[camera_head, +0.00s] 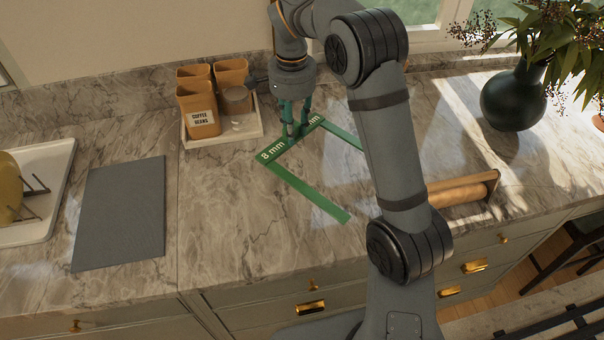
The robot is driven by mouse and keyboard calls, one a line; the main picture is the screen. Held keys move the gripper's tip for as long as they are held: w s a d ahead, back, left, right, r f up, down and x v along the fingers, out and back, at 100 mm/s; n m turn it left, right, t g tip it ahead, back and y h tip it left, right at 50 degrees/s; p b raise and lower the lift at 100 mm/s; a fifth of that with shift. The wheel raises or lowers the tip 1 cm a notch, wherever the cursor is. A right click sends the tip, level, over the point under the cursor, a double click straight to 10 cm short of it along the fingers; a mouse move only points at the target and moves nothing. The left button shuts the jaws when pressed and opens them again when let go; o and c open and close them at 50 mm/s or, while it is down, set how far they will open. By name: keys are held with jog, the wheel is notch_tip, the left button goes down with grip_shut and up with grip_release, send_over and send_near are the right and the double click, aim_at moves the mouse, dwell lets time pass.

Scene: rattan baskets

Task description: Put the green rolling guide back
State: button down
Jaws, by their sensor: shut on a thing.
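The green rolling guide (308,193) is a flat, U-shaped frame with "8 mm" printed near its left corner. It is over the middle of the marble counter, with one long arm pointing toward the front edge. Its other arm runs to the right and is partly hidden behind my arm. My gripper (293,134) points down and is shut on the crossbar at the back of the guide. I cannot tell whether the guide touches the counter or is slightly above it.
A white tray (250,133) with orange canisters (198,108) stands close left of my gripper. A grey mat (120,212) and a white dish tray (45,228) lie at the left. A wooden roller in a holder (462,190) and a dark plant vase (513,98) are at the right.

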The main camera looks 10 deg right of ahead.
jog(key=w+d+f+m+p, duration=0.2)
jog(key=w+f+m, duration=0.3)
jog(key=w+m, duration=0.3)
jog(key=shift+n, duration=0.4)
jog(key=f, duration=0.2)
jog(key=f+p, duration=0.1)
jog(key=f, duration=0.4)
jog(key=shift+w+d+f, duration=0.25)
jog(key=shift+w+f, duration=0.1)
jog(key=shift+w, duration=0.05)
jog(key=shift+f, duration=0.15)
jog(key=shift+f, duration=0.2)
jog(key=c, duration=1.4)
grip_release()
jog(key=shift+r, duration=0.1)
notch_tip(320, 180, up, 12)
jog(key=shift+r+b, duration=0.1)
jog(key=shift+b, duration=0.9)
